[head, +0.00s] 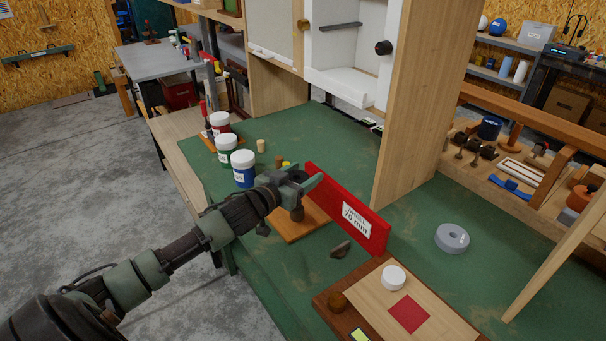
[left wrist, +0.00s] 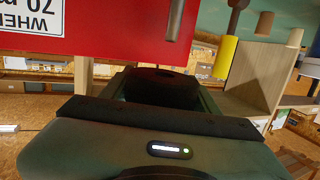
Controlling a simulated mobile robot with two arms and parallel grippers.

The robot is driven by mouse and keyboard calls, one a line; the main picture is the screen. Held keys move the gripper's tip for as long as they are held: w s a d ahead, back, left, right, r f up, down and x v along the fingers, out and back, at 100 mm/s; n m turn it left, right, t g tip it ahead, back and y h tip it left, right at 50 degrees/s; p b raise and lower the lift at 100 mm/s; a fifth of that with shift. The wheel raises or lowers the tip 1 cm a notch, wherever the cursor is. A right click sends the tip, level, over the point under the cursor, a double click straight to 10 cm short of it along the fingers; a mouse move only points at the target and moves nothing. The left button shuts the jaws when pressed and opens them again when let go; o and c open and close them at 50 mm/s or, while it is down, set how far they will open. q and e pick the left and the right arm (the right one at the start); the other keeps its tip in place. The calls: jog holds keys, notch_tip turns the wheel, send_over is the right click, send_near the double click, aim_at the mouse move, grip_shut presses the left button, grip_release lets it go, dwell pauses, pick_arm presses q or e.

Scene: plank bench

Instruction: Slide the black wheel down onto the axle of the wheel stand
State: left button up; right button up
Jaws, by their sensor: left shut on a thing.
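My left gripper (head: 298,182) is shut on the black wheel (head: 297,177), which is mostly hidden by the jaws. In the left wrist view the wheel shows as a dark shape (left wrist: 160,87) between the fingers. The wheel stand has an orange-brown wooden base (head: 289,228) and a red board (head: 350,210) labelled "WHEEL 70 mm". The gripper is above the base, close beside the red board. A short brown post (head: 297,213), apparently the axle, shows just below the gripper. I cannot tell whether the wheel touches it. My right gripper is out of view.
White jars with blue (head: 243,171), green (head: 226,149) and red labels stand behind the gripper. A grey ring (head: 452,238) lies on the green bench to the right. A tall wooden panel (head: 420,100) rises behind.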

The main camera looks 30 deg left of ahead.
pick_arm(q)
jog(key=shift+r, duration=0.1)
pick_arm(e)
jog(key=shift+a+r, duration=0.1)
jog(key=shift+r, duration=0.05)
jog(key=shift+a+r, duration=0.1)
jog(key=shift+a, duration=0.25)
pick_arm(q)
jog(key=shift+f, duration=0.2)
jog(key=shift+f+b, duration=0.35)
jog(key=shift+f, duration=0.4)
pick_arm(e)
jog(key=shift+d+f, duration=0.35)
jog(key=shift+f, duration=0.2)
